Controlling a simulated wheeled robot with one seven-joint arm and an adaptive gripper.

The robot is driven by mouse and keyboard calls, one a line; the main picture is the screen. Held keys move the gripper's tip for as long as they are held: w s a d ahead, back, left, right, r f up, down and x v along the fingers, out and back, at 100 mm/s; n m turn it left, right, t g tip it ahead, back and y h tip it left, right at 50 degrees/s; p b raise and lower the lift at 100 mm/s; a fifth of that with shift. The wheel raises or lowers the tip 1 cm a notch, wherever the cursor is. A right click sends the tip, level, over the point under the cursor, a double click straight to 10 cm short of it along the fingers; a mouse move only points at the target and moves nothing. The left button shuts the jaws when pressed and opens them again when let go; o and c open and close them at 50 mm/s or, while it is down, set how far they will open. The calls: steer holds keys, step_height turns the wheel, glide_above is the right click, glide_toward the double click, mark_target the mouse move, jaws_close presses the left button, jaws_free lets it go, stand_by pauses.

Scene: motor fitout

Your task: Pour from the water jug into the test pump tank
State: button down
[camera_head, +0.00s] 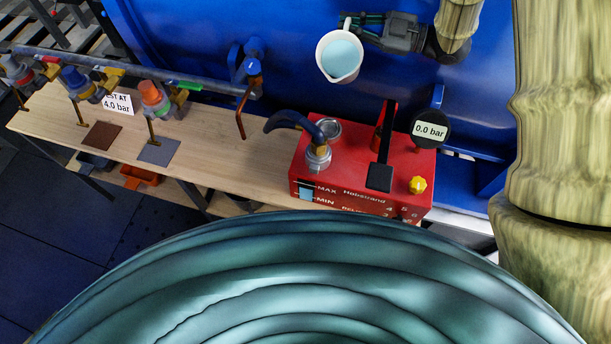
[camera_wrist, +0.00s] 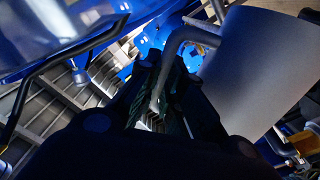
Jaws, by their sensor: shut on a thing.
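The water jug (camera_head: 339,57) is a white, round vessel with pale blue water inside, in the upper middle of the head view. My gripper (camera_head: 372,27) is shut on its handle and holds it up above and behind the tank. In the wrist view the jug's grey wall (camera_wrist: 262,70) fills the right side, and its handle passes between the fingers of my gripper (camera_wrist: 165,95). The test pump tank (camera_head: 345,185) is a red box on the bench with MAX and MIN marks on its front. A round opening (camera_head: 328,129) shows on its top. The jug is apart from the tank.
Several valves line a pipe on the wooden bench (camera_head: 215,150) at left. A blue wall (camera_head: 190,50) stands behind.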

steer(key=shift+s+r, duration=0.1)
steer(key=shift+r, duration=0.05)
stand_by(0.3)
steer(key=shift+s+r, duration=0.15)
steer(key=shift+r, duration=0.05)
steer(key=shift+a+r+n+b, duration=0.1)
steer(key=shift+r+n+b, duration=0.4)
steer(key=shift+n, duration=0.1)
stand_by(0.7)
steer(key=shift+s+r, duration=0.15)
steer(key=shift+s+r+n, duration=0.1)
steer(key=shift+n, duration=0.2)
stand_by(0.4)
steer(key=shift+r+b, duration=0.2)
steer(key=shift+b, duration=0.1)
steer(key=shift+s+a+r, duration=0.1)
stand_by(0.4)
steer(key=shift+s+r+n, duration=0.1)
steer(key=shift+r+n, duration=0.05)
steer(key=shift+n, duration=0.15)
steer(key=shift+r+b, duration=0.1)
steer(key=shift+b, duration=0.3)
